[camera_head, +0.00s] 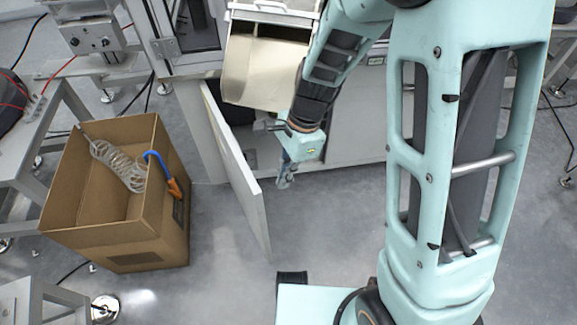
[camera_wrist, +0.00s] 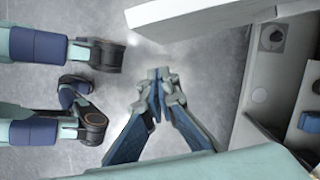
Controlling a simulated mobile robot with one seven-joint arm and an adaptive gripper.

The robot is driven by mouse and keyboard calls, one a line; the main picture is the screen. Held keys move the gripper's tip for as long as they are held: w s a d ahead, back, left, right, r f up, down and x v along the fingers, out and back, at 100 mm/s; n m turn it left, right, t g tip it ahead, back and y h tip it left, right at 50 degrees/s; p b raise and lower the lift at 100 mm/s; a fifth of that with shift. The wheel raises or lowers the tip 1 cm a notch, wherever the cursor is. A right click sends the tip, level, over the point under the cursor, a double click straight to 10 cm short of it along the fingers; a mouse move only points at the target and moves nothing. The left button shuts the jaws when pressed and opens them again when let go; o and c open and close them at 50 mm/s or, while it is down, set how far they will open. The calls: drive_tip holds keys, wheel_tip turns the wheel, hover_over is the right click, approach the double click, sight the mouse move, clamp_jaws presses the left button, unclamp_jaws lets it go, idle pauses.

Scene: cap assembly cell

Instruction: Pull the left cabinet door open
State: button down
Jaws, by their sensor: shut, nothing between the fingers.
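The left cabinet door (camera_head: 238,170) stands swung well out from the grey cabinet (camera_head: 345,135) in the head view, with a dark opening behind it. In the wrist view, a pale panel at the top (camera_wrist: 190,14) looks like this door, and part of the cabinet interior (camera_wrist: 275,75) shows at the right. My gripper (camera_head: 284,182) is just right of the door, in front of the opening, pointing down. Its fingers are together and empty, as the wrist view (camera_wrist: 160,76) also shows. It appears apart from the door. The door's handle is not visible.
A cardboard box (camera_head: 115,240) with a clear coiled hose (camera_head: 118,165) and a blue-and-orange tool (camera_head: 165,175) stands left of the door. A beige bin (camera_head: 265,70) sits above the opening. Grey floor (camera_head: 225,285) is clear between box and door.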

drive_tip(key=s+a, duration=0.1)
drive_tip(key=s+a+f, duration=0.1)
drive_tip(key=a, duration=0.1)
drive_tip(key=shift+s+a+f, duration=0.1)
drive_tip(key=shift+a, duration=0.2)
drive_tip(key=s+a+m+p, duration=0.2)
drive_tip(key=s+a+p, duration=0.1)
drive_tip(key=a, duration=0.5)
drive_tip(key=s+a+m+t+p, duration=0.1)
drive_tip(key=s+a+m+p, duration=0.2)
drive_tip(key=a, duration=0.5)
drive_tip(key=shift+s+a+p, duration=0.4)
drive_tip(key=shift+s+p, duration=0.35)
drive_tip(key=shift+p, duration=0.45)
